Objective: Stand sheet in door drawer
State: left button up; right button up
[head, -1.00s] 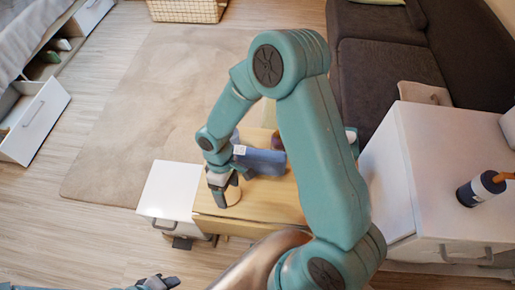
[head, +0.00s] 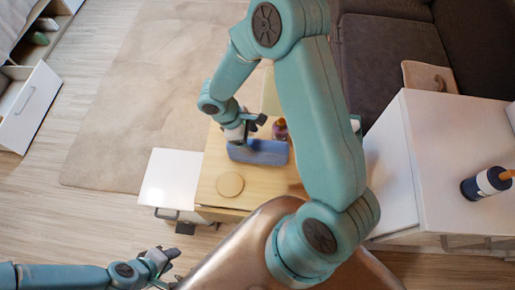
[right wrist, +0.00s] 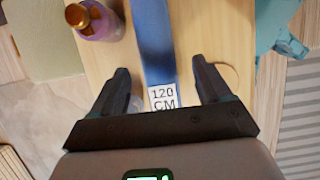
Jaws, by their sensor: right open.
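The sheet is a folded blue bundle (head: 258,152) lying on a wooden tabletop (head: 215,200). In the right wrist view the sheet (right wrist: 153,35) is a narrow blue strip with a white "120 CM" label. My right gripper (head: 258,124) is at its far side in the head view. In the wrist view its open fingers (right wrist: 163,78) are on either side of the sheet, with gaps. My left gripper (head: 166,262) is low at the left, away from the table; its jaws are too small to judge. An open white drawer (head: 38,100) is at the far left; I cannot tell whether it is the door drawer.
A purple bottle (head: 279,129) stands close behind the sheet; it also shows in the wrist view (right wrist: 98,20). A round wooden disc (head: 230,184) lies in front. Rug and floor are clear.

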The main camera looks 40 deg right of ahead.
aim_at(258, 147)
jog(key=x, duration=0.6)
jog(key=shift+d+f+p, duration=0.15)
jog(key=shift+f+p, duration=0.1)
jog(key=shift+p, duration=0.05)
jog(key=shift+r, duration=0.1)
jog(key=c, duration=1.4)
